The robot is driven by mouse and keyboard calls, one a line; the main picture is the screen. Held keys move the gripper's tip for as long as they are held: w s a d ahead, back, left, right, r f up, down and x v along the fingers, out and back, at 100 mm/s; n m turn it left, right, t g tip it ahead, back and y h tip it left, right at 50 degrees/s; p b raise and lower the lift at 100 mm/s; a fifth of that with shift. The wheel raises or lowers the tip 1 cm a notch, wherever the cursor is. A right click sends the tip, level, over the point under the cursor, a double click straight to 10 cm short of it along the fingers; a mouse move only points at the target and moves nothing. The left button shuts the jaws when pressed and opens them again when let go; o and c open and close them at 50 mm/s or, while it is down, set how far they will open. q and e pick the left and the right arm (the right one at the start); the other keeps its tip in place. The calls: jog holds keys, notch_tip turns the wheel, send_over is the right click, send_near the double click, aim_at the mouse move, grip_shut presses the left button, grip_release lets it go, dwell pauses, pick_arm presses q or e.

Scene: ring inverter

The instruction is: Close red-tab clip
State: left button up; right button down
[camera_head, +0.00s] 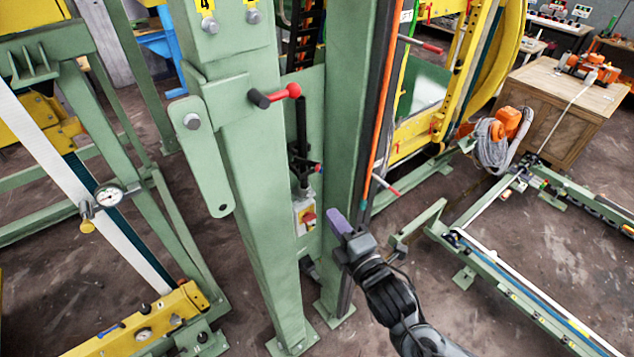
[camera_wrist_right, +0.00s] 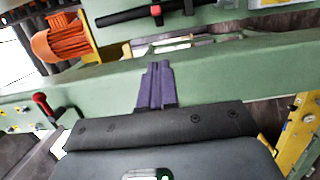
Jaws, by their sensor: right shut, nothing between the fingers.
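My right gripper (camera_head: 340,222) has purple fingers and is shut and empty. In the wrist view the shut fingers (camera_wrist_right: 157,86) point at a green beam (camera_wrist_right: 230,75). I cannot make out for certain which part is the red-tab clip. A small red tab (camera_wrist_right: 156,11) sits on a black bar at the top of the wrist view, apart from the fingers. In the head view a small red piece (camera_head: 318,168) sits beside a black upright rod between the green posts. My left gripper is not in view.
A red-ball lever (camera_head: 292,91) juts from the large green post (camera_head: 247,180). Red-handled rods (camera_head: 425,46) stick out at right. Green rails (camera_head: 530,290) run along the floor. Bare floor lies at lower right.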

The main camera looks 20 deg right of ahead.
jog(key=p, duration=0.3)
send_near(319, 169)
jog(key=w+a, duration=0.3)
jog(key=a, duration=0.2)
jog(key=w+d+p, duration=0.1)
jog(key=w+d, duration=0.2)
jog(key=shift+w, duration=0.15)
jog(key=shift+d, duration=0.2)
jog(key=shift+w+d+n+y, duration=0.1)
jog(key=shift+d+n+y, duration=0.1)
jog(key=shift+n+y, duration=0.25)
jog(key=shift+w+d+n+y, duration=0.15)
jog(key=shift+d+n+y, duration=0.2)
jog(key=shift+y, duration=0.3)
